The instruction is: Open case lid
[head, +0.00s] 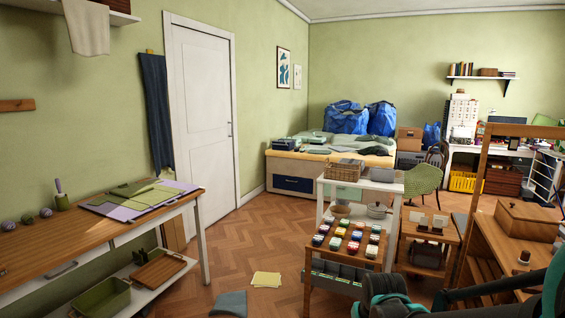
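No case stands out for certain. A closed wooden box (527,220) with a lid sits on the wooden cabinet at the right. A small dark blue case-like object (287,144) lies on the left end of the bed, too small to tell whether its lid is open. My arm, black and teal, reaches in from the bottom right corner. Its end, my gripper (388,292), shows at the bottom edge, in front of the small cart and partly cut off. It touches no case that I can see. Its fingers cannot be made out.
A cart (347,240) with rows of coloured items stands ahead. A wooden workbench (90,238) lines the left wall. Blue bags (346,117) sit on the bed at the back. Yellow sheets (266,279) and a grey-blue cloth (231,303) lie on the floor; the middle-left floor is clear.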

